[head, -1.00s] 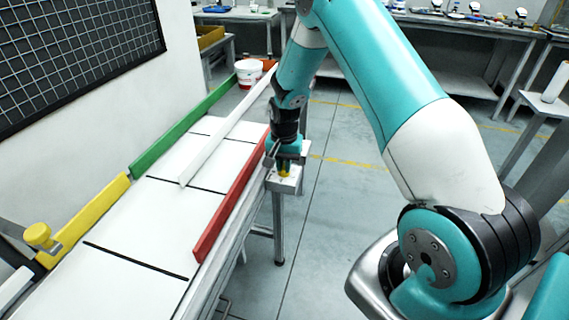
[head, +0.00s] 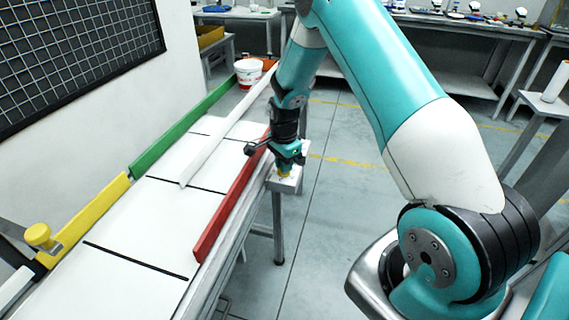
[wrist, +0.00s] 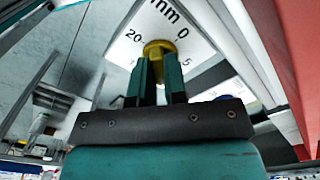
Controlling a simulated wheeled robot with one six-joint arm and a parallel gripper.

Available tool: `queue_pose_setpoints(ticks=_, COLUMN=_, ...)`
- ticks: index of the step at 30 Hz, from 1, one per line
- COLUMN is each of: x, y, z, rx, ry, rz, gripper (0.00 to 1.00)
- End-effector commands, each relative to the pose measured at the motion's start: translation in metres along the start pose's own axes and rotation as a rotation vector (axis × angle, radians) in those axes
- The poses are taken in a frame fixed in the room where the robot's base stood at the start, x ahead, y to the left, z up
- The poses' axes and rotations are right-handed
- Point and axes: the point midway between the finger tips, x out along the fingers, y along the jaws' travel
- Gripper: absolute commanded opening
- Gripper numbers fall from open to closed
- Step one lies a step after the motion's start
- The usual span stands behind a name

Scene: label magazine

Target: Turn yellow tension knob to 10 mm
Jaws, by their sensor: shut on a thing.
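The yellow tension knob (wrist: 158,48) sits on a white dial plate (wrist: 125,40) marked with "mm", 0, 5 and 20; other marks are partly hidden by my fingers. My gripper (wrist: 160,75) is shut on the knob, one teal finger on each side of it. In the head view the knob (head: 285,176) shows as a small yellow patch under my gripper (head: 286,165), on a pale block (head: 286,185) at the right edge of the conveyor. I cannot tell which mark the knob points to.
A red guide rail (head: 230,205) runs beside the block, also close on the right in the wrist view. Green (head: 180,130) and yellow (head: 85,222) rails line the far side. Another yellow knob (head: 38,235) is at the far left. A white bucket (head: 249,73) stands behind.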

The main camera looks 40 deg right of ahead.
Motion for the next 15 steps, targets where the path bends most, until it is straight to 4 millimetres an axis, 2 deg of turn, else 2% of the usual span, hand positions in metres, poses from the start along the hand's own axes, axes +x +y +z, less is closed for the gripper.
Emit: queue_pose_setpoints(ticks=15, x=-0.0018, y=-0.0030, z=0.0006, rx=0.032, ry=0.000, rz=-0.010, gripper=0.00)
